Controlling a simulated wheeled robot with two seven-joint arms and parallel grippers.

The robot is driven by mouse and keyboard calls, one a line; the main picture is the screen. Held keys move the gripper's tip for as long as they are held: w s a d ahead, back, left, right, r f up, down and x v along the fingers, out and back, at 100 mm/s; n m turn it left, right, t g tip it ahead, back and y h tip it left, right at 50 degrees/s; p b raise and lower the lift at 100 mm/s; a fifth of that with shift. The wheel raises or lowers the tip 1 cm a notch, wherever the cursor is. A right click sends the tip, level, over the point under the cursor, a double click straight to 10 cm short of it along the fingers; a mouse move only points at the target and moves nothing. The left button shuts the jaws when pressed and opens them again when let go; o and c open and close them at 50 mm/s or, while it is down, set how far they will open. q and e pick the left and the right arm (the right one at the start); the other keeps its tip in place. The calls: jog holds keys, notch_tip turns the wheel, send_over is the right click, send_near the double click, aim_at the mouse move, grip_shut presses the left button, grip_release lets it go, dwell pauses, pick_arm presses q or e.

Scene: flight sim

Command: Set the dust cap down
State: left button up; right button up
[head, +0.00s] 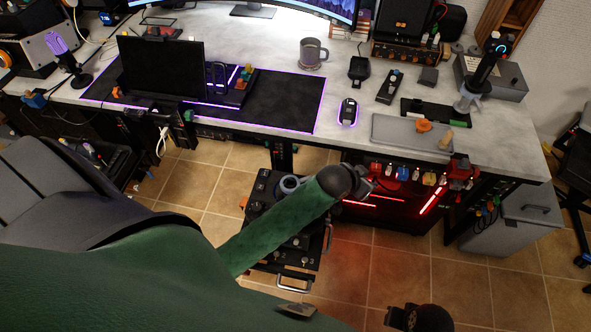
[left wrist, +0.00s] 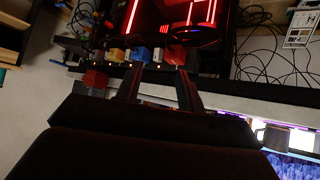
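I cannot tell for sure which thing is the dust cap. A round orange cap-like piece (head: 424,126) lies on the grey tray (head: 385,131) at the right of the desk. My left gripper (head: 366,187) is below the desk's front edge, in front of the hanging coloured pieces. In the left wrist view its two fingers (left wrist: 160,76) stand apart with nothing seen between them. Red (left wrist: 95,80), blue (left wrist: 140,54) and yellow (left wrist: 117,55) pieces show beyond the fingers. A dark part at the bottom right of the head view seems to be my right gripper (head: 400,318); its fingers are unclear.
A tan plug (head: 446,138) stands at the tray's right end. A joystick (head: 487,67), a mouse (head: 348,112) and a mug (head: 312,54) are on the desk. A red-lit case (head: 385,208) is under it. A black wheeled cart (head: 270,195) stands beside my left arm.

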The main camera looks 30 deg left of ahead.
pick_arm(q)
jog(key=s+a+f+g+y, duration=0.1)
jog(key=s+a+f+g, duration=0.1)
jog(key=s, duration=0.7)
jog(key=s+a+f+n+g, duration=0.1)
jog(key=s+a+f+g, duration=0.1)
jog(key=s, duration=0.8)
jog(key=s+a+f+g+y, duration=0.1)
jog(key=s+a+f+g, duration=0.2)
jog(key=s+f, duration=0.3)
jog(key=s, duration=0.4)
jog(key=shift+n+y, duration=0.3)
jog(key=shift+n, duration=0.1)
jog(key=shift+a, duration=0.1)
